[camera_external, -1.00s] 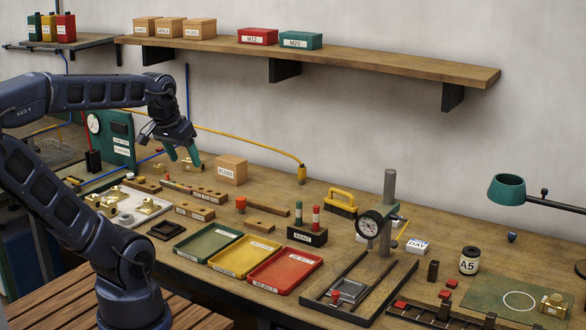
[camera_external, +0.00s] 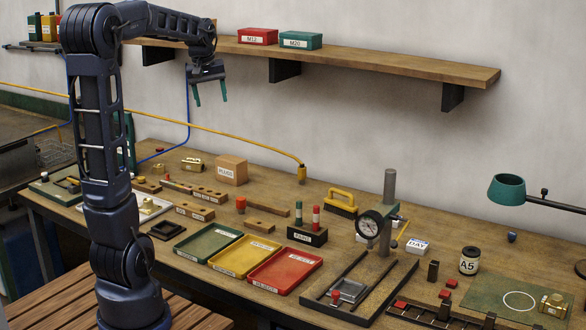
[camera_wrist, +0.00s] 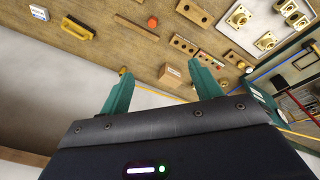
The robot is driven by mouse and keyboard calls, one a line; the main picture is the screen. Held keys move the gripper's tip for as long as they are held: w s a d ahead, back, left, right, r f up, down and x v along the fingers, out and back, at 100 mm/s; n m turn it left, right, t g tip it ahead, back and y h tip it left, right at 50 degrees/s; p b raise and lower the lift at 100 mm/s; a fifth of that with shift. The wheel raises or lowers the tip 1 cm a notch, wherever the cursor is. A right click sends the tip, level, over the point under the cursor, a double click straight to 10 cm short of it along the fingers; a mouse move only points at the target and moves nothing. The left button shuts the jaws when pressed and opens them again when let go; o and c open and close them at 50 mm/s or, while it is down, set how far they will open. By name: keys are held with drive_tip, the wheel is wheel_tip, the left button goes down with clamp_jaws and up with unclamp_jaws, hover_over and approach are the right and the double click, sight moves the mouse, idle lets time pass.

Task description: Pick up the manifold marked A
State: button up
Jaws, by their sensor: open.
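My gripper (camera_external: 210,102) is open and empty, high above the back of the bench with its fingers pointing down; it also shows in the wrist view (camera_wrist: 158,68). A brass manifold-like block (camera_external: 192,164) lies on the bench left of the cardboard box; it also shows in the wrist view (camera_wrist: 209,60). Several brass pieces (camera_wrist: 240,16) sit in the pale tray (camera_wrist: 225,31), which my arm partly hides in the external view. Another brass piece (camera_external: 553,304) lies on the green mat at the right. I cannot read a letter A on any of them.
The cardboard box (camera_external: 231,170) stands beside the back brass block. A yellow hose (camera_external: 240,144) runs along the back. The shelf (camera_external: 400,70) hangs above the bench. Wooden blocks (camera_external: 209,195), trays (camera_external: 208,243) and a dial gauge stand (camera_external: 389,210) crowd the bench.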

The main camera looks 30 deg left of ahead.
drive_tip(key=w+a+f+n, duration=0.2)
drive_tip(key=w+a+n, duration=0.1)
drive_tip(key=w+a, duration=0.55)
drive_tip(key=n+g, duration=0.3)
drive_tip(key=n, duration=0.6)
hover_over(193, 160)
drive_tip(key=f, duration=2.6)
drive_tip(key=shift+d+f, duration=0.2)
drive_tip(key=shift+f, duration=0.15)
wheel_tip(193, 160, down, 5)
drive_tip(key=shift+f, duration=0.2)
drive_tip(key=shift+w+a+f, duration=0.1)
drive_tip(key=shift+a+f, duration=0.1)
drive_tip(key=shift+f, duration=1.1)
drive_tip(key=shift+w+a+f, duration=0.1)
drive_tip(key=shift+a+f, duration=0.05)
drive_tip(key=shift+f, duration=1.1)
drive_tip(key=shift+r, duration=0.1)
clamp_jaws()
